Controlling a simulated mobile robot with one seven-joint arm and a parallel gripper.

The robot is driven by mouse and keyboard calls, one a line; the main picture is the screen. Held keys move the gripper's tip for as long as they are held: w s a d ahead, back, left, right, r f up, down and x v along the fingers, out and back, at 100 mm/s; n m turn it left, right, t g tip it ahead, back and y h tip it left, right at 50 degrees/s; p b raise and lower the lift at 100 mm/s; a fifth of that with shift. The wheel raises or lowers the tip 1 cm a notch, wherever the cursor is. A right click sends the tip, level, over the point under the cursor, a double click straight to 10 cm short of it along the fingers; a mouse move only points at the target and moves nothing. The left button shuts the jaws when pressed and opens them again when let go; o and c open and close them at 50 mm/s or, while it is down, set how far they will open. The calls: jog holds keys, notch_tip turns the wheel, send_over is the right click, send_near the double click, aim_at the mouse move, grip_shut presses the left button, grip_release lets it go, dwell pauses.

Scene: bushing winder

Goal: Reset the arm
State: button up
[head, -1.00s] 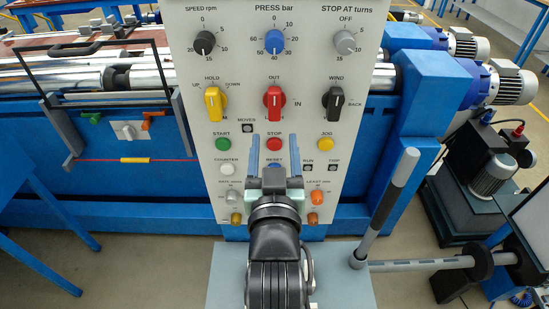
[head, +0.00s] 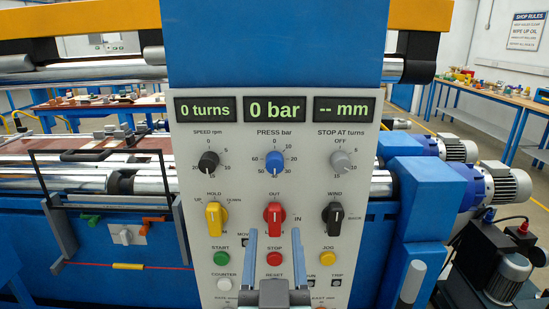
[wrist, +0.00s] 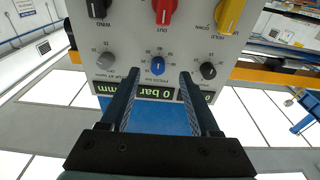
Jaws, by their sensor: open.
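My gripper (head: 277,246) is open and empty in front of the control panel (head: 230,165), at the height of the red STOP button (head: 274,259). Its two blue fingers stand upright and apart. The red OUT/IN knob (head: 274,216) shows just above and between the fingertips. In the wrist view my gripper (wrist: 157,80) spans the blue PRESS knob (wrist: 158,66), with the panel upside down. Nothing is between the fingers. Whether a finger touches the panel cannot be told.
Displays (head: 275,109) read 0 turns, 0 bar and -- mm. A yellow HOLD knob (head: 214,217) and black WIND knob (head: 333,217) flank the red one. A grey-tipped lever (head: 412,283) stands right of the panel. Blue motors (head: 480,180) lie farther right.

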jog(key=s+r+t, duration=0.2)
jog(key=s+r, duration=0.2)
jog(key=r, duration=0.6)
jog(key=s+r+t, duration=0.3)
jog(key=s+r, duration=0.1)
jog(key=r, duration=0.6)
jog(key=s+r+t, duration=0.3)
jog(key=r, duration=0.7)
jog(key=shift+s+r, duration=0.2)
jog(key=shift+s, duration=0.2)
